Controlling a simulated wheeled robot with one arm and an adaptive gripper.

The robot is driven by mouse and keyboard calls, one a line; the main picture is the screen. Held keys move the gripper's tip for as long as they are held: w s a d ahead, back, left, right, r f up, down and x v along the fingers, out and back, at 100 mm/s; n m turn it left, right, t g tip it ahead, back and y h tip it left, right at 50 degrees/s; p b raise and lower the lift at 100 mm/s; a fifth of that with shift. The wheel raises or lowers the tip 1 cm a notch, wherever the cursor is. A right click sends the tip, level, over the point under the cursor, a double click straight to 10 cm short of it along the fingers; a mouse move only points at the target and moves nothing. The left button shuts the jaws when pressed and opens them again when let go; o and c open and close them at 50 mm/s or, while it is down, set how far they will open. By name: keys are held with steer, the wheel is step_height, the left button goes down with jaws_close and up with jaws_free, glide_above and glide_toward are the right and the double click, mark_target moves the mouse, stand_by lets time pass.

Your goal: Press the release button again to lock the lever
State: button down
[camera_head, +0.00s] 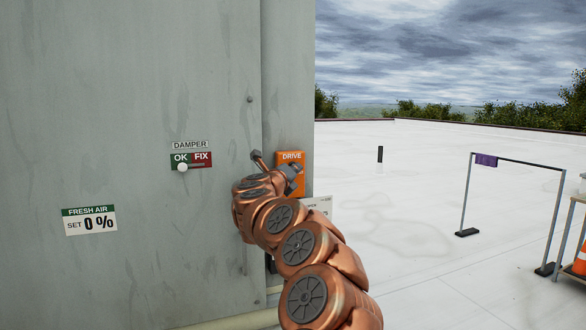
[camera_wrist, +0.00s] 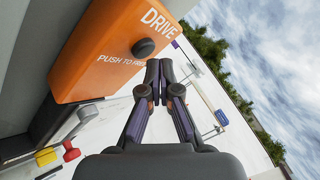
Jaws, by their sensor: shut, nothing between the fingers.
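The orange drive box (camera_wrist: 110,45) carries the words "DRIVE" and "PUSH TO FREE". Its round black button (camera_wrist: 143,47) sticks out from the face beside the text. My gripper (camera_wrist: 159,68) is shut and empty. In the wrist view its fingertips appear just right of and below the button; I cannot tell whether they touch it. In the head view the drive box (camera_head: 291,157) is partly behind my gripper, and the button is hidden. A short rod (camera_head: 258,158) shows left of the box; I cannot tell whether it is the lever.
In the wrist view red (camera_wrist: 70,152) and yellow (camera_wrist: 46,157) parts sit below the box. A rail frame (camera_head: 515,163) stands right on open roof.

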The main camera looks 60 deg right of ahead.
steer(key=shift+s, duration=0.1)
steer(key=s+a+b, duration=0.1)
steer(key=s, duration=0.1)
steer(key=s+a+b, duration=0.2)
steer(key=shift+s+a, duration=0.15)
steer(key=shift+s, duration=0.25)
stand_by(0.6)
